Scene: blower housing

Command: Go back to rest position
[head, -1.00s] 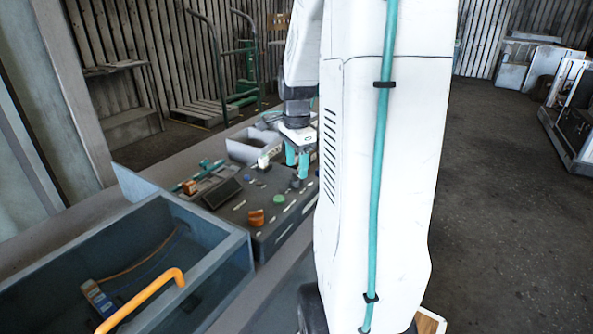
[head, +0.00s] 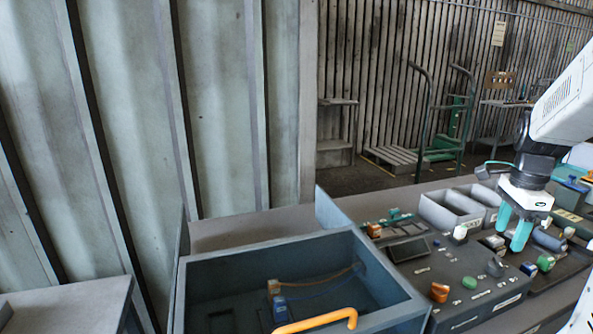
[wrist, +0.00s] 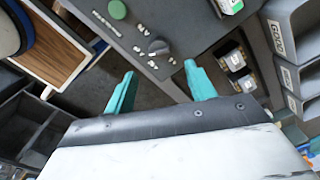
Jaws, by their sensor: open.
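Whether the fingertips touch the panel cannot be told from these views.
A blue-grey open bin (head: 290,247) with an orange handle (head: 318,321) stands left of the panel. Grey labelled trays (head: 447,212) sit behind the panel. A pallet (head: 393,160) lies farther back.

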